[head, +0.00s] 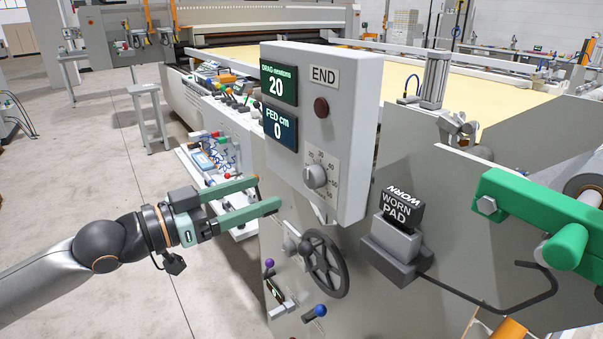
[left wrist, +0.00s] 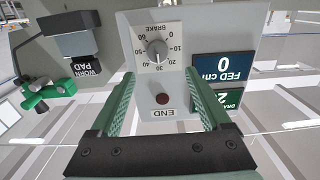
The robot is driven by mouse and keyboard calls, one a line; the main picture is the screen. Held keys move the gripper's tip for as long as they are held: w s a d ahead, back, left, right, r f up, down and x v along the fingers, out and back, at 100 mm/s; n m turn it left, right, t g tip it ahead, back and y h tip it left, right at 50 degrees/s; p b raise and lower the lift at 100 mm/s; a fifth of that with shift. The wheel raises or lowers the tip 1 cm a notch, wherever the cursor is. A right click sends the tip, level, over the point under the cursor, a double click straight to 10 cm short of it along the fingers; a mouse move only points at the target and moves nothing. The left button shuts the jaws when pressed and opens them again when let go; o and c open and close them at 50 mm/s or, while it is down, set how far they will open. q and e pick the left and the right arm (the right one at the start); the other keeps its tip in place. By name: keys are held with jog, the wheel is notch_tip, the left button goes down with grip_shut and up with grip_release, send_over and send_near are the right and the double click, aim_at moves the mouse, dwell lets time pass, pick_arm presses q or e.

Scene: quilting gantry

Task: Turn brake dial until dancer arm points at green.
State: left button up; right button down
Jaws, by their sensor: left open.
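The brake dial (head: 316,176) is a round grey knob on a numbered plate, low on the front of a light grey control box (head: 353,120). It shows upside down in the left wrist view (left wrist: 157,53), under the word BRAKE; its pointer is too small to read surely. My left gripper (head: 268,193) has green fingers, open and empty, left of and apart from the dial. In the left wrist view the dial appears beyond and between the fingertips (left wrist: 160,80). I cannot pick out the dancer arm or its green mark for certain. My right gripper is not in view.
The box's drag display (head: 279,85) reads 20 newtons and its fed display (head: 280,130) reads 0. A dark red button (head: 321,107) sits above the dial. A black handwheel (head: 325,265) is below. A WORN PAD block (head: 397,225) and green bracket (head: 535,210) stand right.

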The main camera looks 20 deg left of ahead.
aim_at(308, 177)
pick_arm(q)
jog(key=p+x, duration=0.3)
jog(key=x, duration=0.5)
jog(key=shift+s+d+r, duration=0.1)
jog(key=shift+d, duration=0.05)
jog(key=shift+w+d, duration=0.4)
jog(key=shift+w, duration=0.1)
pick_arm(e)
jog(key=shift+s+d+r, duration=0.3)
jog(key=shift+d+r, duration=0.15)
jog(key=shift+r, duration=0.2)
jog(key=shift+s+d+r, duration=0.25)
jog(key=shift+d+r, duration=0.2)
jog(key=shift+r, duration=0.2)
pick_arm(q)
grip_shut()
